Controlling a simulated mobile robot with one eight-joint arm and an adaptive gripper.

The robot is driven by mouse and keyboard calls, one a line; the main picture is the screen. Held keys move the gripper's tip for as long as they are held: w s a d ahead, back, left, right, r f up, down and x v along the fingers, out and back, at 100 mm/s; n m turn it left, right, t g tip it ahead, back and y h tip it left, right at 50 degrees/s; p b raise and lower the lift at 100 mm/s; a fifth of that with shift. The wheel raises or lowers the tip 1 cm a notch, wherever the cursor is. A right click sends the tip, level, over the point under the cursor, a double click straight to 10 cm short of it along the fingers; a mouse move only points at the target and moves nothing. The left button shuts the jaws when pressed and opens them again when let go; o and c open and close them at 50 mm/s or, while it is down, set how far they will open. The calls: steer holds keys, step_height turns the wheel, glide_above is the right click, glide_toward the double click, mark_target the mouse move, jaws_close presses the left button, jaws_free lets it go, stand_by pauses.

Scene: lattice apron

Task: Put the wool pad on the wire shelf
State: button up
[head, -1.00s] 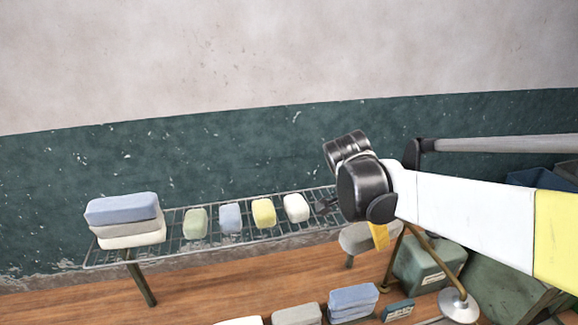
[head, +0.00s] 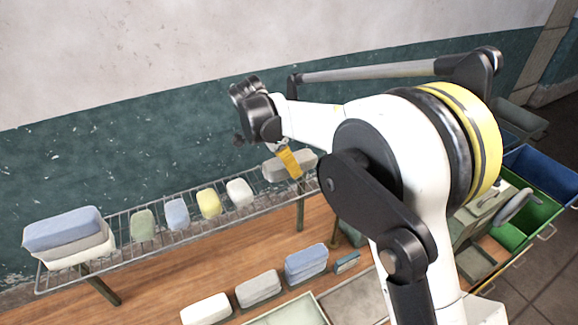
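The wire shelf (head: 130,258) runs along the wall from lower left to centre. On it are a stack of blue, grey and white pads at the left end, small green, blue, yellow and white blocks in a row, and a grey pad (head: 283,168) at the right end. I cannot tell which of these, if any, is the wool pad. An orange piece hangs below the wrist, in front of the grey pad.
In front of the shelf, on the wood surface (head: 150,300), stand a white pad (head: 206,309), a grey stack (head: 258,288), a blue stack (head: 306,262) and a small teal box (head: 347,262). A green bin (head: 522,222) and a blue bin (head: 545,172) are at the right.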

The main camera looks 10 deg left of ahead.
mark_target(290, 179)
steer(key=shift+w+a+f, duration=0.1)
steer(key=shift+w+f, duration=0.4)
steer(key=shift+w, duration=0.35)
steer(key=shift+f+p, duration=0.55)
steer(key=shift+f, duration=1.5)
steer(key=shift+f, duration=0.15)
steer(key=o, duration=1.2)
